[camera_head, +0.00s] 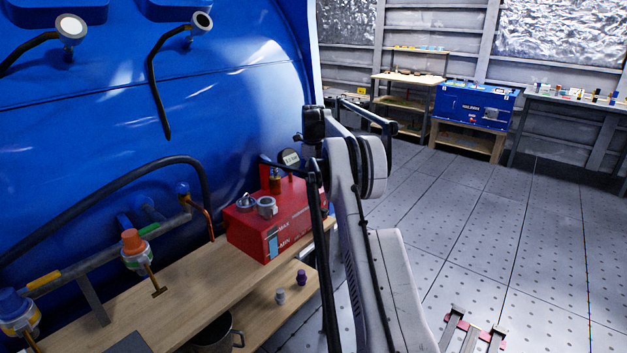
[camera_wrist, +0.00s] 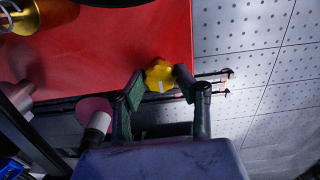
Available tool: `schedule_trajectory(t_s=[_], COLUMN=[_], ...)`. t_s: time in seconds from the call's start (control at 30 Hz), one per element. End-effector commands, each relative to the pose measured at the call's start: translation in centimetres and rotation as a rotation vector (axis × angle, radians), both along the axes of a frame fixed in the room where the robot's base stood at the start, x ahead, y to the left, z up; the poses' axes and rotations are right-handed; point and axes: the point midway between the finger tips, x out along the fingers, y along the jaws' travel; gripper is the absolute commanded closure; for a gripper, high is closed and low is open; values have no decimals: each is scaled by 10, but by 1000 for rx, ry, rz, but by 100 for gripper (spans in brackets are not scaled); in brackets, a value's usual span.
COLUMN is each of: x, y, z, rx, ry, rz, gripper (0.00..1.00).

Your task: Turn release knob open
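A yellow lobed knob (camera_wrist: 158,74) with a pale line mark on its face shows in the wrist view, at the edge of a red box (camera_wrist: 120,45). My gripper (camera_wrist: 160,80) has its two dark fingers apart, one on each side of the knob. The fingertips are very close to the knob; whether they touch it is not clear. In the head view the red box (camera_head: 262,238) sits on the wooden bench, partly behind my arm. The knob and fingertips are hidden there.
On the red box are a metal ring fitting (camera_head: 267,207) and a gauge (camera_head: 289,158). Pipes with an orange-capped valve (camera_head: 133,243) run along the big blue tank (camera_head: 200,90). The wooden bench (camera_head: 190,285) lies below. Perforated floor on the right is mostly clear.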

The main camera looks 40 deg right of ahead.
Motion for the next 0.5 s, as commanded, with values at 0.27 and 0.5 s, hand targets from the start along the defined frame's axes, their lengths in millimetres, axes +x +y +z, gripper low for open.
schedule_trajectory(t_s=[0.27,0.5], x=[0,0], y=[0,0], z=[0,1], rx=[0,0], ry=[0,0], rz=[3,62], gripper=[97,97])
